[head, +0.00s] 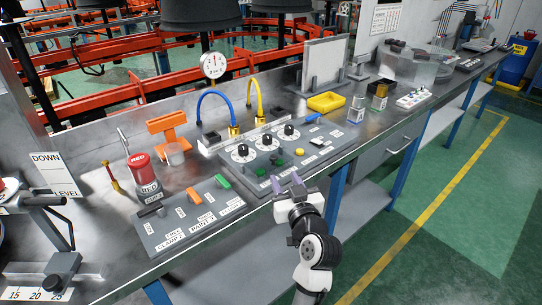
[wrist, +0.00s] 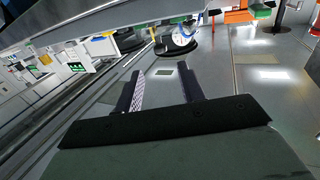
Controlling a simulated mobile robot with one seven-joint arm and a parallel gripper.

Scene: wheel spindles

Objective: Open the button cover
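I cannot tell which part is the button cover, or whether one is open or shut. My gripper (head: 287,182) is at the panel's front edge in the head view, fingers pointing toward the panel. In the wrist view the two fingers (wrist: 160,72) stand apart with nothing between them. Whether they touch the panel is unclear.
A second grey panel (head: 195,215) with green and orange parts lies to the left, beside a red-topped cylinder (head: 143,172). A yellow tray (head: 326,102) and small jars (head: 356,108) stand to the right. Blue and yellow hoses rise behind. The green floor before the bench is clear.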

